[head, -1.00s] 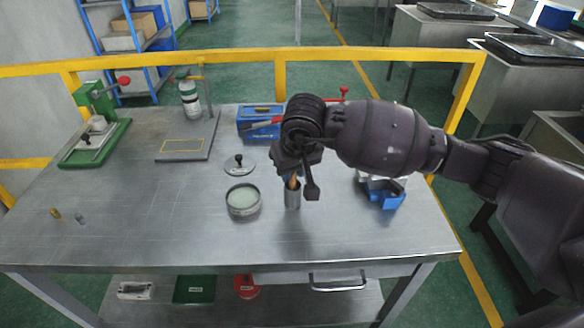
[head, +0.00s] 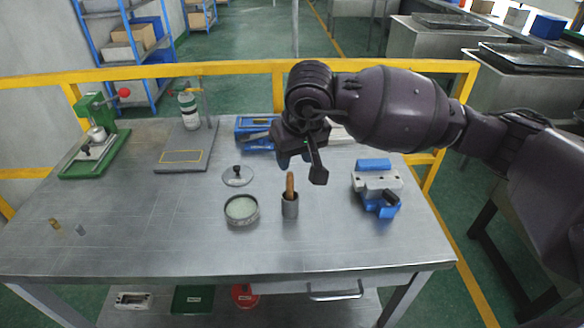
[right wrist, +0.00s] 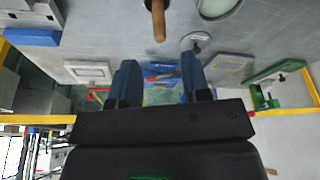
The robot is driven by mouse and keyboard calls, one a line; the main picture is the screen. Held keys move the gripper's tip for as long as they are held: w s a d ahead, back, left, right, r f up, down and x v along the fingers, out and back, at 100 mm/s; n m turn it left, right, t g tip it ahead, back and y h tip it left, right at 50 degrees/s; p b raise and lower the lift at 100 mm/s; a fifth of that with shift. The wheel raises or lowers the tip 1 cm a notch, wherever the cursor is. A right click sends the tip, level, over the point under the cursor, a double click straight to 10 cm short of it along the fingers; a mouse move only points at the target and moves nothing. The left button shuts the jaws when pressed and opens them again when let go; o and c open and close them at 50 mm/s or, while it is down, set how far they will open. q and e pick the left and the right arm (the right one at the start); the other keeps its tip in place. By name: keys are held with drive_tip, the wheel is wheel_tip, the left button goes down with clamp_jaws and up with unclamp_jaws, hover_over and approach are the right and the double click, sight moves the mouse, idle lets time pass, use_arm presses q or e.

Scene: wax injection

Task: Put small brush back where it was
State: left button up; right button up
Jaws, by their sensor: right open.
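The small brush (head: 290,185) stands upright in a small grey metal cup (head: 290,208) on the table, its wooden handle pointing up and its lower end hidden in the cup. In the right wrist view the brush handle (right wrist: 158,20) shows at the top edge, beyond the fingers and not between them. My right gripper (head: 296,160) is open and empty above the brush, clear of the handle; its two blue fingers (right wrist: 158,65) are spread apart in the right wrist view. My left gripper is not in view.
A round dish (head: 241,210) and its knobbed lid (head: 237,176) lie left of the cup. A blue-and-grey vise (head: 377,185) stands to the right. A blue toolbox (head: 252,132) is behind, and a green press (head: 92,155) at far left.

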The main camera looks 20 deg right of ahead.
drive_tip(key=shift+v, duration=1.6)
